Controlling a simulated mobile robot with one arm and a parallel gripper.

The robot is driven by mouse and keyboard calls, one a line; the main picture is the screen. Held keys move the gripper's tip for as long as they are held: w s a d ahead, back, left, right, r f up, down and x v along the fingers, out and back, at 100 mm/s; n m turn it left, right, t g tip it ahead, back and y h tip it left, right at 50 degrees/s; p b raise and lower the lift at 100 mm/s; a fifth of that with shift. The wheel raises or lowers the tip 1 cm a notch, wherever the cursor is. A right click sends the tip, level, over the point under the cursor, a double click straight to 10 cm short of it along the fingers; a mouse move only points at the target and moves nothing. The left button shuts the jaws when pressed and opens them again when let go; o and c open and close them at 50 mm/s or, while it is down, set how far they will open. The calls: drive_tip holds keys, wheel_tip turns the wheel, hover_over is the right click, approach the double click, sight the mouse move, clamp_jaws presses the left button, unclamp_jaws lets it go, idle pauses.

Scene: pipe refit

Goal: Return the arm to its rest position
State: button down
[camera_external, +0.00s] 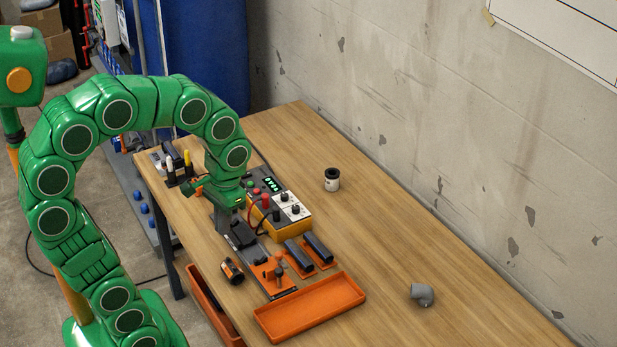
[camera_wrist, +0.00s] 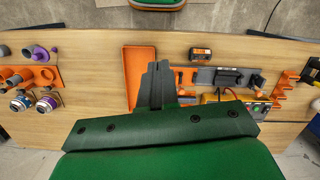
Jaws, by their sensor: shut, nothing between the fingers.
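My green arm (camera_external: 75,120) arches up from its base at the lower left and comes down over the wooden workbench. My gripper (camera_external: 222,222) points down over the bench near its left edge, beside the black and orange fixture (camera_external: 270,275). Its dark fingers are together with nothing between them. In the wrist view the closed gripper (camera_wrist: 157,68) shows between the orange tray and the fixture plate (camera_wrist: 205,76). Whether the fingertips touch anything below cannot be told.
An orange tray (camera_external: 310,308) lies at the front of the workbench (camera_external: 385,240). A yellow control box (camera_external: 292,230) stands close right of my gripper. A grey elbow (camera_external: 422,294), a white-and-black cylinder (camera_external: 332,180) and an orange-black cylinder (camera_external: 232,271) stand apart. Bench right is mostly clear.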

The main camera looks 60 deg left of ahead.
drive_tip(key=s+d+f+m, duration=0.1)
drive_tip(key=s, duration=0.4)
drive_tip(key=s+d+f+m, duration=0.1)
drive_tip(key=s+d+f, duration=0.1)
drive_tip(key=s, duration=0.3)
drive_tip(key=shift+s+f+m, duration=0.3)
drive_tip(key=shift+s, duration=0.1)
drive_tip(key=c, duration=1.8)
unclamp_jaws()
